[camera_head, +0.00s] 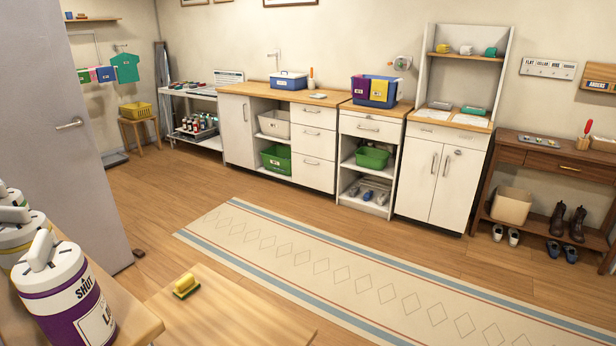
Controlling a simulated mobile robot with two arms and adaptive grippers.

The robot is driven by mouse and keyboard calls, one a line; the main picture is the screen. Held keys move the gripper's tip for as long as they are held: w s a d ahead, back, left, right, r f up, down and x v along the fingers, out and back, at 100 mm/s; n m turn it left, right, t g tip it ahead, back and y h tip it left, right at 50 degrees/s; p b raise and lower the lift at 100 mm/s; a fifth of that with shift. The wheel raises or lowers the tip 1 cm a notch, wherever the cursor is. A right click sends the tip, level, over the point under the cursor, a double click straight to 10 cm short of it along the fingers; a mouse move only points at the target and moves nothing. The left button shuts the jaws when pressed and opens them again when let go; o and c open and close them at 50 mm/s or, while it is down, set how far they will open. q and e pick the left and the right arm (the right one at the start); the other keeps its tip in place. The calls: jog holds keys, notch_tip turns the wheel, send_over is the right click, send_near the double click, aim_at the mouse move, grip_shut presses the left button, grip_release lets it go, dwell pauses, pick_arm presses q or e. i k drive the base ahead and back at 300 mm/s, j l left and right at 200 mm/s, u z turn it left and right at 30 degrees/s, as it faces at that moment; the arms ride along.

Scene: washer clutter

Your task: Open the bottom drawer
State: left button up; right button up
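A white cabinet against the back wall has a stack of three drawers on its right part. The bottom drawer (312,175) is shut and has a small handle (311,163) near its top edge. The middle drawer (313,143) and the top drawer (313,117) above it are also shut. Neither of my grippers shows in the head view. The cabinet stands across the room, beyond a patterned rug.
The long rug (330,262) lies flat on the wooden floor. A wooden table (235,312) with a yellow sponge (186,286) and a purple-and-white container (68,290) are close at lower left. A grey door (50,180) stands at left. Floor before the drawers looks clear.

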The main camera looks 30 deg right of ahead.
aim_at(317, 173)
jog(key=l+z, duration=0.1)
jog(key=z, duration=0.65)
jog(key=i+l+z, duration=0.2)
jog(key=l, duration=0.4)
jog(key=i+l+z, duration=0.25)
jog(key=i+l, duration=0.15)
jog(key=l, duration=0.15)
jog(key=i+l+z, duration=0.2)
jog(key=i+l, duration=0.15)
jog(key=l, duration=0.15)
jog(key=i+l, duration=0.15)
jog(key=i, duration=0.3)
jog(key=i+l, duration=0.2)
jog(key=i, duration=0.3)
jog(key=i+j+u, duration=0.15)
jog(key=i+u, duration=1)
jog(key=i, duration=1.4)
